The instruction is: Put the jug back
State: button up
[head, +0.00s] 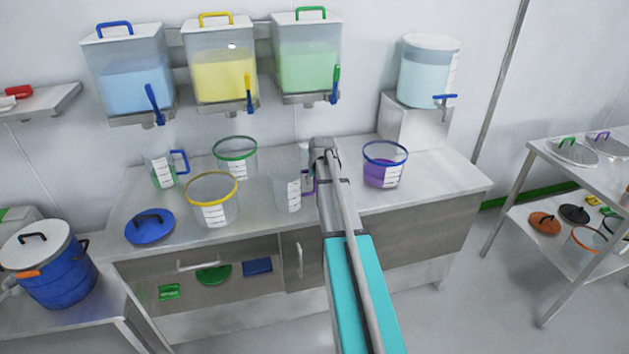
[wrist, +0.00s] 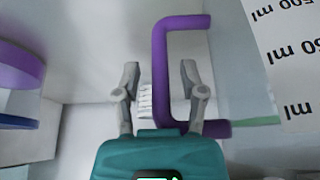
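A clear jug (head: 287,192) with a purple handle stands upright on the steel bench, left of my arm. Its marked wall (wrist: 285,60) fills the upper right of the wrist view, with the purple handle (wrist: 160,80) at the centre. My gripper (wrist: 160,68) is open, one finger each side of the handle's upright bar, with gaps showing between. In the head view my arm's end hides part of the handle. A second clear jug (head: 162,172) with a blue handle and some green content stands further left on the bench.
A blue lid (head: 150,228) lies at the front left. Tanks with taps (head: 225,75) hang above.

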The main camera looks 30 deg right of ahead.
jog(key=shift+r, duration=0.15)
jog(key=p+v, duration=1.1)
jog(key=v, duration=0.1)
dwell(0.7)
dwell(0.7)
jog(key=s+a+n+g, duration=0.1)
jog(key=s+a, duration=0.5)
jog(key=a, duration=0.4)
jog(key=s+a+f+n+g, duration=0.1)
jog(key=s+a+g, duration=0.1)
jog(key=s+a, duration=0.4)
jog(key=s+a+n+g+y, duration=0.1)
jog(key=s+a, duration=0.6)
jog(key=a, duration=0.8)
jog(key=shift+f, duration=0.25)
